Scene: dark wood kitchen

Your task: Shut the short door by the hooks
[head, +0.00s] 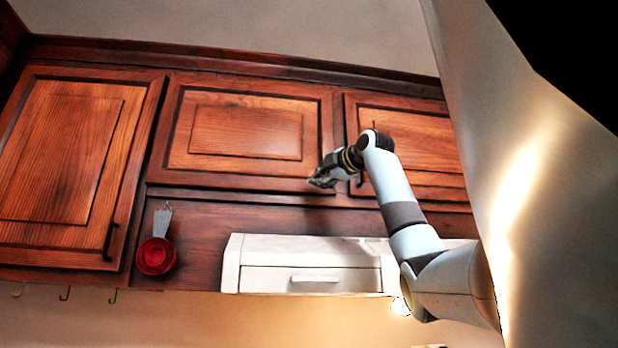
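A short wooden door (245,130) is in the middle of the upper cabinets. It looks flush or nearly flush with its frame; I cannot tell if a small gap is left. A second short door (415,140) is to its right, partly behind my arm. Small hooks (65,293) hang under the tall cabinet at the lower left. My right gripper (318,182) is at the lower right corner of the middle door, touching or very close to it. Its fingers are too small and dark to read. Any handle there is hidden. My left gripper is out of view.
A tall wooden door (65,165) with a dark handle is at the left. A red measuring cup (156,256) hangs below the middle door. A white range hood (305,265) is under the short doors. A large grey panel (550,190) fills the right side.

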